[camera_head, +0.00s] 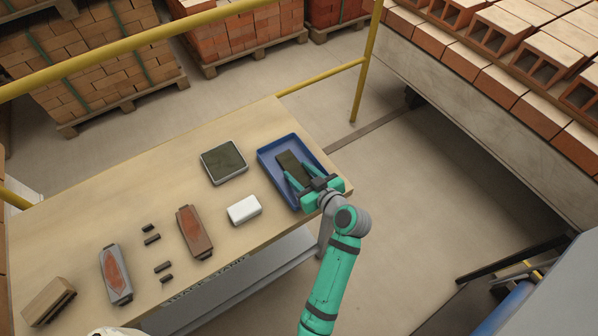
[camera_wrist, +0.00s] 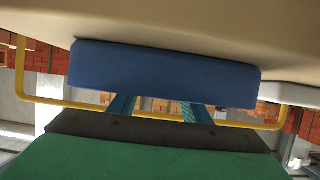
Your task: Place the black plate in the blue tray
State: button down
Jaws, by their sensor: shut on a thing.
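The blue tray (camera_head: 265,161) lies at the right end of the table, and its outer wall fills the middle of the wrist view (camera_wrist: 160,75). The black plate (camera_head: 290,164), a dark narrow rectangle, is inside the tray's outline in the head view. My gripper (camera_head: 299,178) reaches over the tray's near right side and is shut on the plate, a finger on each side. I cannot tell whether the plate touches the tray floor. In the wrist view the fingers (camera_wrist: 158,110) pass behind the tray wall, which hides the plate.
A grey-rimmed dark square (camera_head: 224,161) and a white block (camera_head: 244,209) lie left of the tray. Further left are a brown-red tool (camera_head: 194,231), a grey-red tool (camera_head: 115,273), several small black pieces and a brown block (camera_head: 47,301). A yellow rail (camera_head: 320,77) stands behind the table.

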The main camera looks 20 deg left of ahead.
jog(key=c, duration=1)
grip_release()
jog(key=shift+r, duration=0.1)
jog(key=shift+s+d+r, duration=0.1)
jog(key=shift+d, duration=0.1)
jog(key=v, duration=1.1)
jog(key=shift+s+d+r, duration=0.15)
jog(key=shift+s+r, duration=0.05)
